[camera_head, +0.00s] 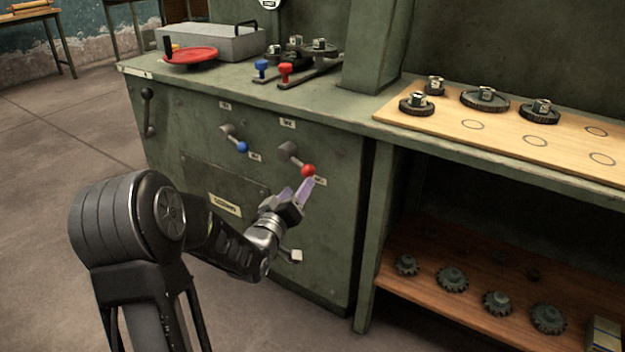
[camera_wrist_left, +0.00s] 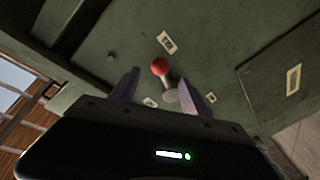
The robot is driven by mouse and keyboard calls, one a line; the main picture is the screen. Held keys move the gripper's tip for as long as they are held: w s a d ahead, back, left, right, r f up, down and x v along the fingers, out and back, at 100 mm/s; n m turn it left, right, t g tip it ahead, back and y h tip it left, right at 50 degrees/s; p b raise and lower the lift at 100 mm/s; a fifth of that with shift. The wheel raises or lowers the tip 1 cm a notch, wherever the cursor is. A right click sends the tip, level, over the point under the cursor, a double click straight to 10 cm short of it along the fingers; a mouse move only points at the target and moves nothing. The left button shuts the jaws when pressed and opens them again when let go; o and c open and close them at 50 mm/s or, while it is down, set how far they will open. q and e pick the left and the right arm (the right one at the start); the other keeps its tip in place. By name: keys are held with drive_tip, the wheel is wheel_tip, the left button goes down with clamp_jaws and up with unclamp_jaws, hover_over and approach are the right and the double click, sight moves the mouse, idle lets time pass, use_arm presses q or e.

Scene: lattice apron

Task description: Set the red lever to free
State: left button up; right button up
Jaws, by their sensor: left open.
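The red lever (camera_head: 307,170) is a red ball knob on a short metal arm, fixed to the front of the green cabinet. Its arm slopes down to the right from its pivot, with the knob beside the lower right label (camera_head: 320,181). Another label (camera_head: 288,123) sits above the pivot; I cannot read the lettering. My left gripper (camera_head: 298,193) is open just below the knob. In the left wrist view the red knob (camera_wrist_left: 160,67) shows between and beyond the open fingers, and I cannot tell whether they touch it. My right gripper is not in view.
A blue-knobbed lever (camera_head: 241,146) is left of the red one, and a white-tipped handle (camera_head: 296,256) is below. A black handle (camera_head: 148,112) is at the cabinet's left. A wooden board (camera_head: 500,125) with gears lies on the right bench, above a lower shelf (camera_head: 450,290) with more gears.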

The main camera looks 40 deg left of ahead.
sight(306, 176)
use_arm(q)
drive_tip(key=b+x, duration=0.1)
drive_tip(key=x, duration=0.6)
drive_tip(key=shift+w+a+f+b, duration=0.1)
drive_tip(key=shift+w+b, duration=0.25)
drive_tip(key=shift+b, duration=0.05)
drive_tip(key=shift+c, duration=0.3)
clamp_jaws()
idle(0.9)
